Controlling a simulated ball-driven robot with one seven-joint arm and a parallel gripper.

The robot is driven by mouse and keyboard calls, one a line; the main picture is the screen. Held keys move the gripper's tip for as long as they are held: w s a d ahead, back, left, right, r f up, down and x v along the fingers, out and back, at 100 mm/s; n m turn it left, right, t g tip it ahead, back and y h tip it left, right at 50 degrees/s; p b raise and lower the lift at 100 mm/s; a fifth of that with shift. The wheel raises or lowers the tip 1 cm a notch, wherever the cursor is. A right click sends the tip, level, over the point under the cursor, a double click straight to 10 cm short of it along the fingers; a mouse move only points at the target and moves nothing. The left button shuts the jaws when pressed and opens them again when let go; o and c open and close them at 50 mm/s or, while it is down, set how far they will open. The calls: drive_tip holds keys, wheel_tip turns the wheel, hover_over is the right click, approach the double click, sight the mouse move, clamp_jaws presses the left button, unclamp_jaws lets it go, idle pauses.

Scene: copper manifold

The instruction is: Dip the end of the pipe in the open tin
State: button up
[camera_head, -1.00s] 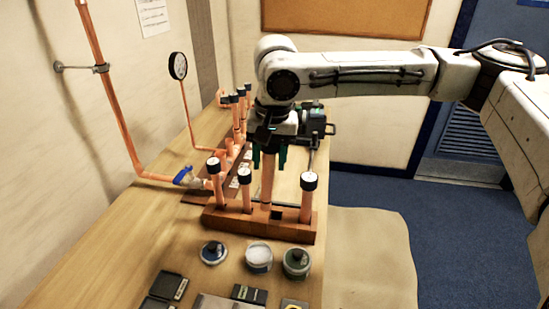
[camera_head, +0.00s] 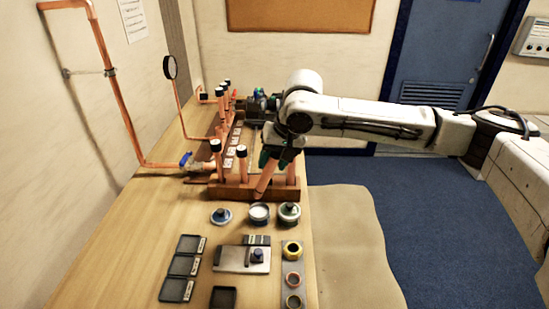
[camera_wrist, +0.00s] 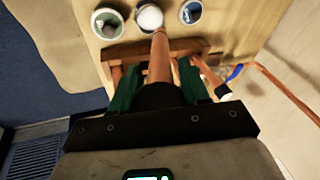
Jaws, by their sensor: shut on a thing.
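The pipe's free end overlaps the tin's near rim there. I cannot tell whether it touches the tin.
A wooden rack (camera_head: 225,190) with capped upright pipes stands just behind the tins. Black trays (camera_head: 184,265) and a grey plate (camera_head: 231,260) lie in front.

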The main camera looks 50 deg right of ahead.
drive_tip(key=shift+f+b, duration=2.7)
drive_tip(key=shift+f, duration=0.3)
drive_tip(key=shift+f, duration=0.75)
idle(0.5)
drive_tip(key=shift+r+p, duration=3.05)
drive_tip(key=shift+r, duration=0.55)
drive_tip(key=shift+f, duration=0.1)
